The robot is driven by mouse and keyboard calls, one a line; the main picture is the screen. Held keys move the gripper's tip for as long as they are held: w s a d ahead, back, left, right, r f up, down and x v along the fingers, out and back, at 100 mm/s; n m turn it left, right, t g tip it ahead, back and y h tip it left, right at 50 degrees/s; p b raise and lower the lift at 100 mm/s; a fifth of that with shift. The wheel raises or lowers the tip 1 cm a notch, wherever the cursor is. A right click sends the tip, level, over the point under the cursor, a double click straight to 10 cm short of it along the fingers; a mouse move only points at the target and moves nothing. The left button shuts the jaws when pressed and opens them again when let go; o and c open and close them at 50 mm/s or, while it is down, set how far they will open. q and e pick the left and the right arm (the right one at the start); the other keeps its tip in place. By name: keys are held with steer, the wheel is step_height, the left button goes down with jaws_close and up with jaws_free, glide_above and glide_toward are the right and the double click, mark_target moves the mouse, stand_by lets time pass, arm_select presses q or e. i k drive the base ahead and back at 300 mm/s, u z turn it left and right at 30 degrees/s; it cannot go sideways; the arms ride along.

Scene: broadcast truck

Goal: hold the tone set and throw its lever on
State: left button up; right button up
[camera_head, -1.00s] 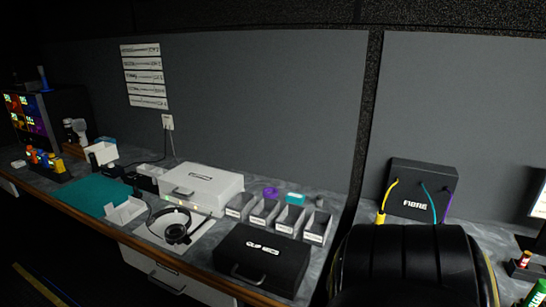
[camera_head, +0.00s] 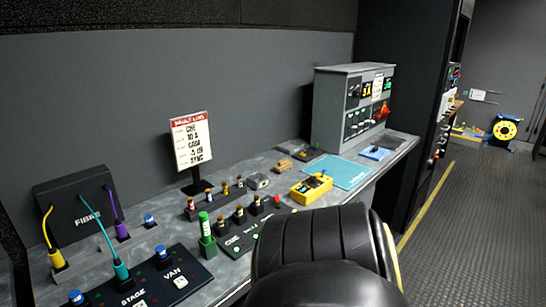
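A yellow box (camera_head: 311,188) with a dark top face and a small knob or lever standing up from it lies on the desk right of centre. It looks like the tone set. It rests beside a teal mat (camera_head: 337,172). Its lever is too small for me to tell which way it is thrown. Neither of my grippers shows in the head view, and nothing is holding the yellow box.
A grey console (camera_head: 345,105) stands behind the mat. A sign (camera_head: 192,140), several small coloured plugs and a green bottle-like item (camera_head: 206,228) stand left of the yellow box. The FIBRE box (camera_head: 75,207) is far left. A black rounded shape hides the desk's front edge.

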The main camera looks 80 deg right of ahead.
mark_target(305, 193)
steer(key=z, duration=2.15)
